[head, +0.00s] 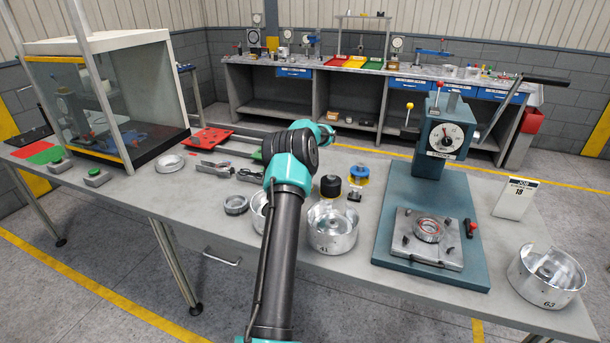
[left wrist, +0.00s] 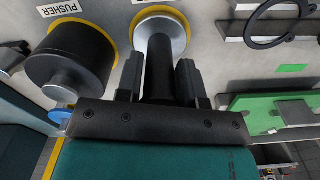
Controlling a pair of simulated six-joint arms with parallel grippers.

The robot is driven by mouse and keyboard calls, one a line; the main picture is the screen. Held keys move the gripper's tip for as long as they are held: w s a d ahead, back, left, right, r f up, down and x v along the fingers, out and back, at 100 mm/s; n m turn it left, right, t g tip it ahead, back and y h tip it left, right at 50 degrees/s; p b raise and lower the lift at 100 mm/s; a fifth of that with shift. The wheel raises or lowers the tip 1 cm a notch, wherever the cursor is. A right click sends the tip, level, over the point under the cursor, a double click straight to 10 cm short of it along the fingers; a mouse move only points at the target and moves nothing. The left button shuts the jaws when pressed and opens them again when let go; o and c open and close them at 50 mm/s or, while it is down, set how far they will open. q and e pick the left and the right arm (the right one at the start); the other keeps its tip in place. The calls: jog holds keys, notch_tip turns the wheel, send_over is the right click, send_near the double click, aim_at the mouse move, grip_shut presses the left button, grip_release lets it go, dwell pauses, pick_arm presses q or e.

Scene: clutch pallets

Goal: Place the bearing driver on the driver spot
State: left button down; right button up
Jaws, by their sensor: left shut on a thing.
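In the left wrist view my left gripper (left wrist: 159,78) is shut on the black handle of the bearing driver (left wrist: 162,36), which has a broad silver disc at its far end. The disc lies within the yellow ring of a round spot (left wrist: 185,17), seen as a rim around it. I cannot tell whether the disc touches the table. My right gripper is in neither view.
A black pusher (left wrist: 70,62) stands on a yellow-ringed spot close beside the driver; it also shows in the head view (head: 330,187). A green pallet part (left wrist: 262,112) lies on the other side. A press (head: 441,140) and metal housings (head: 333,236) stand on the bench.

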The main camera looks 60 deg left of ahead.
pick_arm(q)
jog(key=c, duration=0.8)
grip_release()
jog(key=shift+f, duration=0.1)
jog(key=shift+o, duration=0.2)
notch_tip(320, 180, up, 12)
jog(key=shift+r, duration=0.15)
